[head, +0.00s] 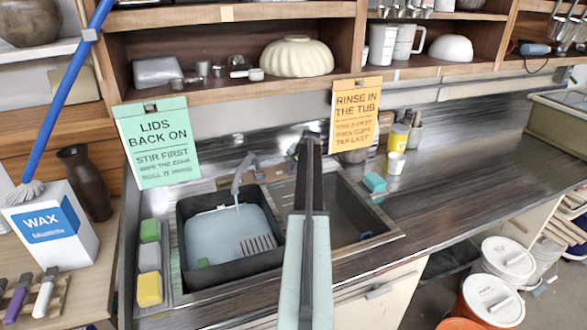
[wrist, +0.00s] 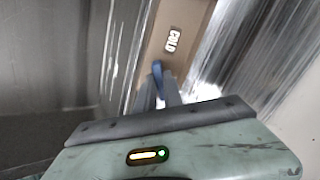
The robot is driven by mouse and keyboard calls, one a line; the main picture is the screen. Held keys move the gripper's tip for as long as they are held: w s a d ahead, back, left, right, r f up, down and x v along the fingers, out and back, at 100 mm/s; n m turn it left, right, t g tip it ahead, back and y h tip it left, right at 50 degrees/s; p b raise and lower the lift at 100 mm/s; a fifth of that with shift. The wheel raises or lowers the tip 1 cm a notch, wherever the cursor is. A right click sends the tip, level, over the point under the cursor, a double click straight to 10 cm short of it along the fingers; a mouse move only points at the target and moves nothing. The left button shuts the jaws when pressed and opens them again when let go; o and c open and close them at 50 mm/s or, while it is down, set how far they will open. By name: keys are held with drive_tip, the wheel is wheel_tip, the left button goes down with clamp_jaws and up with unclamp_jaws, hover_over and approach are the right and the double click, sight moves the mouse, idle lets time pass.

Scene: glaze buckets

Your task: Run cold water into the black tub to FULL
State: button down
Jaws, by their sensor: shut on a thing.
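The black tub (head: 186,272) sits in the left sink basin under the grey spout (head: 238,178). A thin stream runs from the spout into the tub. Pale water (head: 222,232) covers its bottom and stands below the rim; no FULL mark can be read. A small green piece and a slatted patch show inside. My gripper (wrist: 160,92) is shut on a blue tap lever (wrist: 157,69) beside the COLD label (wrist: 173,40) in the wrist view. In the head view my arm hides the lever and most of the jaws.
A second, dark basin (head: 345,210) lies right of my arm. Coloured sponges (head: 150,258) line the left sink edge. A teal sponge (head: 375,182) and cups stand on the right counter. Two hanging signs (head: 158,143) and a shelf with bowls are behind. The right counter is mostly clear.

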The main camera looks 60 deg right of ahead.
drive_tip(key=m, duration=0.6)
drive_tip(key=shift+w, duration=0.1)
drive_tip(key=shift+r, duration=0.1)
idle(0.5)
drive_tip(key=c, duration=1.5)
unclamp_jaws()
drive_tip(key=shift+o, duration=0.2)
drive_tip(key=p+v, duration=0.5)
drive_tip(key=v, duration=0.2)
drive_tip(key=shift+s+r+p, duration=0.2)
drive_tip(key=shift+s+p, duration=0.1)
drive_tip(key=shift+p, duration=0.1)
drive_tip(key=shift+a, duration=0.1)
